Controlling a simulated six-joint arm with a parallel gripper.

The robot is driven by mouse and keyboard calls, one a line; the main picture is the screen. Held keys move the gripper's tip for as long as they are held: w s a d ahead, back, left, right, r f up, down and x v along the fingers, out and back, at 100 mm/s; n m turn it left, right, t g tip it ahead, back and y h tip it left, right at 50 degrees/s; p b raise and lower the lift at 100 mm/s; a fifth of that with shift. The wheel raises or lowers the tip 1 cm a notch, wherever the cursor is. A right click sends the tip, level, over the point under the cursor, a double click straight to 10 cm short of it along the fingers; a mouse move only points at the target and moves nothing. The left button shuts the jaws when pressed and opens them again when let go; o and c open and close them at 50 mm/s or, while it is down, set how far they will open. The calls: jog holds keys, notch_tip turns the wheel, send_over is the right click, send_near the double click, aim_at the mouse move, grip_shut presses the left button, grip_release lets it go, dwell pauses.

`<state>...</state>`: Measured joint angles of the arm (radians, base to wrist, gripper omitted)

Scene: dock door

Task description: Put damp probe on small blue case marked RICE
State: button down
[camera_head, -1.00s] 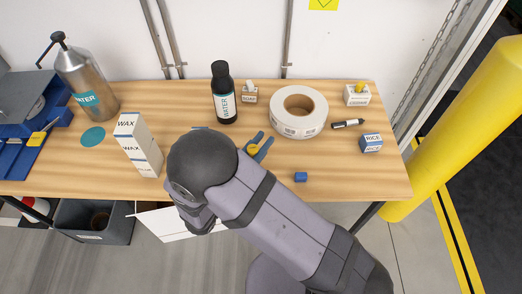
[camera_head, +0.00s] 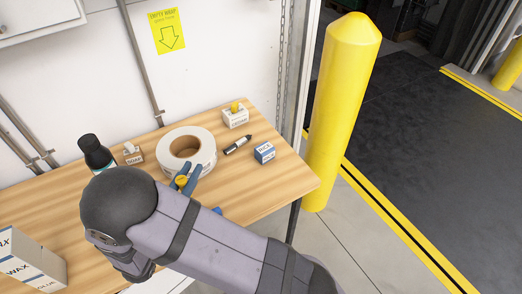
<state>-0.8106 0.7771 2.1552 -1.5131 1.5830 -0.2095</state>
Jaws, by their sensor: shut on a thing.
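The small case marked RICE (camera_head: 265,153), blue and white, stands near the right end of the wooden bench, and nothing is seen on its top. My gripper (camera_head: 187,178) shows blue fingers, shut on a small yellow thing, apparently the damp probe (camera_head: 181,181). Most of the probe is hidden by my fingers and arm. The gripper is in front of the tape roll in the picture, to the left of the RICE case and nearer to me. I cannot tell its height above the bench.
A white box with a yellow top (camera_head: 235,116), a SOAP box (camera_head: 133,155) and a dark bottle (camera_head: 96,153) stand behind. A blue block (camera_head: 217,210) is partly hidden. A WAX box (camera_head: 28,262) stands left.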

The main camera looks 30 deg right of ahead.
jog(key=w+d+r+m+g+h+b, duration=0.1)
jog(key=d+r+m+g+h+b, duration=0.3)
jog(key=d, duration=1.2)
jog(key=d+r+m+g+h, duration=0.1)
jog(key=d+m+g, duration=0.3)
jog(key=d, duration=1.2)
jog(key=w+a+n+t+y, duration=0.2)
jog(key=w+n+t, duration=0.15)
jog(key=w, duration=0.35)
notch_tip(320, 180, down, 9)
jog(key=shift+s+f+g, duration=0.2)
jog(key=shift+g, duration=0.15)
jog(key=shift+d+b, duration=0.1)
jog(key=shift+b, duration=0.2)
jog(key=shift+f, duration=0.15)
jog(key=c, duration=1.7)
grip_release()
jog(key=shift+o, duration=0.2)
